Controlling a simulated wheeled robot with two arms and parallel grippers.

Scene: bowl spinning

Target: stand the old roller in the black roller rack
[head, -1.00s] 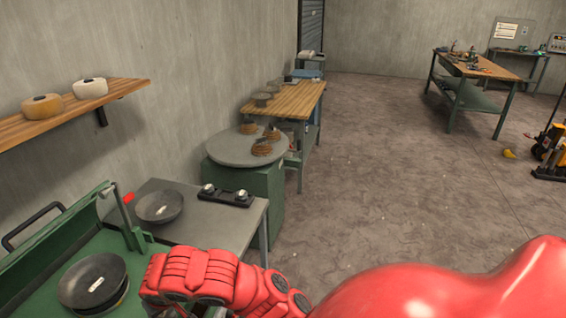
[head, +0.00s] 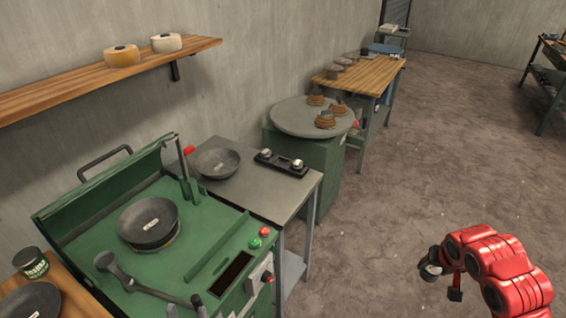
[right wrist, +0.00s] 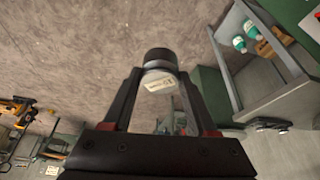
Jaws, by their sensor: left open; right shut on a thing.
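The old roller (right wrist: 158,72), a short cylinder with a dark end and a pale labelled part, is between the fingers of my right gripper (right wrist: 160,92). In the head view the right gripper (head: 442,266) is low on the right, over open floor, with the roller (head: 430,269) at its tip. The black roller rack (head: 281,162) lies on the grey side table, with a silver-topped round piece at each end. The gripper is apart from the rack, well to its right and nearer me.
The green machine (head: 205,262) holds a dark bowl (head: 148,222) and abuts the grey table (head: 250,190), which carries another bowl (head: 215,163). A round-topped green stand (head: 312,117) is behind. A wall shelf (head: 60,96) is at upper left.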

